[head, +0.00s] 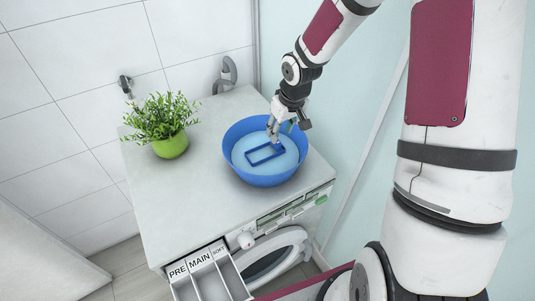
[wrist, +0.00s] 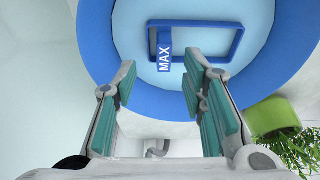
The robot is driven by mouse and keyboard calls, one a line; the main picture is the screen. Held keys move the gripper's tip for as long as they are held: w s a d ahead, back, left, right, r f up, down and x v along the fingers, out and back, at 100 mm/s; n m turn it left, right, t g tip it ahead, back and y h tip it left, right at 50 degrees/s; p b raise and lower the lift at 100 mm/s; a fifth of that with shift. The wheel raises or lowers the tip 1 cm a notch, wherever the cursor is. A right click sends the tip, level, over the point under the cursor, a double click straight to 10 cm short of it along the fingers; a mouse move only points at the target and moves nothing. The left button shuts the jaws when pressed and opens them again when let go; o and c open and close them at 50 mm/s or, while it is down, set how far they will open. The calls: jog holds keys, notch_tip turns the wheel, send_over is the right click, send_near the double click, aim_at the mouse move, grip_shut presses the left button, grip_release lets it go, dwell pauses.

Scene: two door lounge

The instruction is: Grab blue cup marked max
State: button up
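The blue cup marked MAX (wrist: 165,48) shows in the wrist view as a blue rectangular outline with a blue tab reading "MAX". It lies within the round blue basin (wrist: 98,35). In the head view the blue rectangle (head: 252,161) sits inside the basin (head: 243,176), over its pale blue inside. My gripper (head: 272,136) reaches into the basin from above, at the rectangle's far edge. In the wrist view my gripper (wrist: 160,75) is open, its two teal-padded fingers apart with nothing between them. The tab is just beyond the fingertips. I cannot tell the cup's depth.
The basin stands on a white washing machine top (head: 190,200). A green potted plant (head: 171,145) is left of it. An open drawer (head: 211,277) labelled PRE, MAIN and SOFT juts out in front. A pale wall (head: 350,130) is close on the right.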

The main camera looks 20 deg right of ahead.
jog(key=x, duration=0.5)
jog(key=shift+s+a+f, duration=0.1)
jog(key=shift+a, duration=0.1)
grip_shut()
